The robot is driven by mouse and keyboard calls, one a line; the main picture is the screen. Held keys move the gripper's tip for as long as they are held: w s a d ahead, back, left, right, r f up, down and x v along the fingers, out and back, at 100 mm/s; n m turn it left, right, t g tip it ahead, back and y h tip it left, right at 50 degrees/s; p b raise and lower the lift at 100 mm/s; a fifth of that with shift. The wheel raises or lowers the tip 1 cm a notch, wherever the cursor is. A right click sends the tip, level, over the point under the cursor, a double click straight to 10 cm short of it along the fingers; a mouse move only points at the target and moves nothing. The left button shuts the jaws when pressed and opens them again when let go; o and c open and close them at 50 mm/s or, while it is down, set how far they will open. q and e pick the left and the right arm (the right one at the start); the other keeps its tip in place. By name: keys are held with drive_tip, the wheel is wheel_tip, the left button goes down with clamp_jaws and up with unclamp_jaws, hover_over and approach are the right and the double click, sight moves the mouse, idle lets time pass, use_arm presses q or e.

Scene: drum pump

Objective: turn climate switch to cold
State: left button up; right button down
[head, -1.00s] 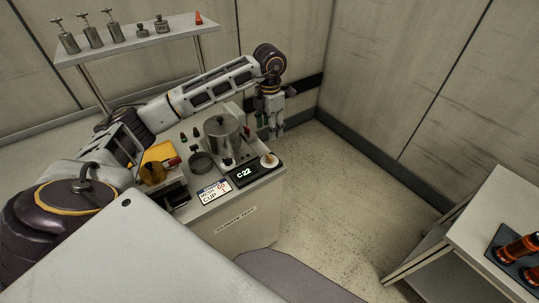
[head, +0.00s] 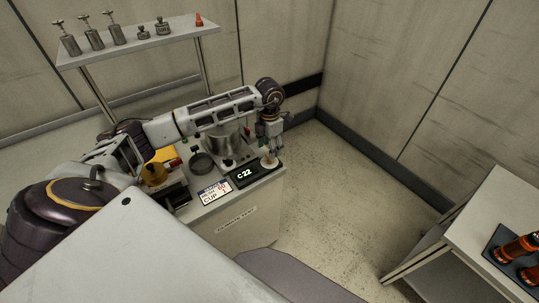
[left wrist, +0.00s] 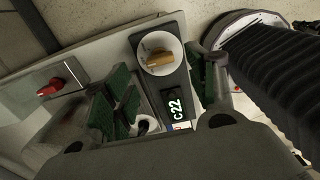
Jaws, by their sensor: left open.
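The climate switch is a round white dial (head: 269,164) at the right front corner of the bench, beside a black display (head: 244,175) reading C 22. In the left wrist view the white dial (left wrist: 149,67) carries a brass-coloured knob (left wrist: 158,57), and the display (left wrist: 175,108) lies below it. My left gripper (head: 273,150) is just above the dial, pointing down. In the left wrist view its green-padded fingers (left wrist: 160,90) are spread apart, one on each side of the dial and display, with nothing between them held. Whether they touch anything cannot be told. My right gripper is out of view.
A metal pot (head: 226,140) stands on the bench behind the display, partly covered by my left arm. A CUP sign (head: 214,192) is left of the display. A red-handled switch (left wrist: 50,87) shows in the wrist view. Open floor (head: 330,210) lies right of the bench.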

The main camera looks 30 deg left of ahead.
use_arm(q)
wheel_tip(320, 180, down, 4)
drive_tip(key=shift+r, duration=0.1)
drive_tip(key=shift+f, duration=0.55)
drive_tip(key=c, duration=1)
